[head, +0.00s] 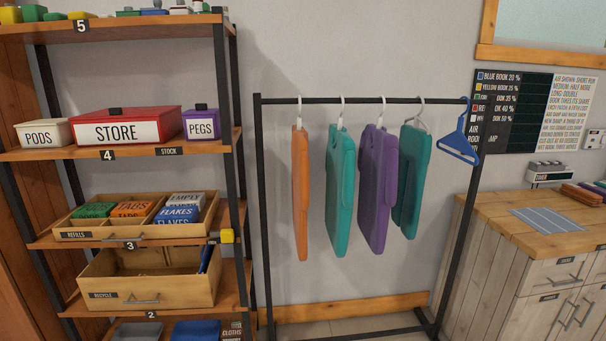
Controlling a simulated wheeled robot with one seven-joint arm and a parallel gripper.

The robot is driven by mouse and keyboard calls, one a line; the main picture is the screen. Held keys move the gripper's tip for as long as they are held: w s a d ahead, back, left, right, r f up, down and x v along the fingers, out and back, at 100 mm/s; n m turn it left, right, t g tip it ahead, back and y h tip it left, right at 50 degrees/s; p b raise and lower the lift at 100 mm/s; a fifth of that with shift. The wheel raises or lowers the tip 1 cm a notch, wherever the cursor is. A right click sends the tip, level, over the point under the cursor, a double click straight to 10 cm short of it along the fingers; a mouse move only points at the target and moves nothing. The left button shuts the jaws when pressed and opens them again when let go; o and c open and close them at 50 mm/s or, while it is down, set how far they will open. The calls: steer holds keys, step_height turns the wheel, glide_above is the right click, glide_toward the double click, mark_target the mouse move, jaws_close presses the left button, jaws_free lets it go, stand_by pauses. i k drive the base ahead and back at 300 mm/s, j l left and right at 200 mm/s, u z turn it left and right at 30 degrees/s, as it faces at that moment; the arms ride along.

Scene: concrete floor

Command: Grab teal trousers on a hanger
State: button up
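Two teal garments hang on white hangers from the black clothes rail (365,100). One teal garment (341,190) hangs left of centre, between an orange garment (300,195) and a purple garment (377,190). The other, slightly darker teal garment (412,180) hangs right of the purple one, its white hanger (420,122) showing more clearly. All are seen partly edge-on, so I cannot tell which teal one is trousers. My gripper is not in view.
An empty blue hanger (461,140) hangs at the rail's right end. A shelf unit (160,151) with boxes and drawers stands close on the left. A wooden-topped cabinet (545,225) stands on the right. Space below the garments looks clear.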

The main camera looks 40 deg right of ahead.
mark_target(415, 143)
steer(key=i+z, duration=0.1)
steer(key=i, duration=0.55)
steer(key=i+j+z, duration=0.1)
steer(key=i, duration=0.5)
steer(key=i+j+z, duration=0.1)
steer(key=i, duration=0.5)
steer(key=j, duration=0.1)
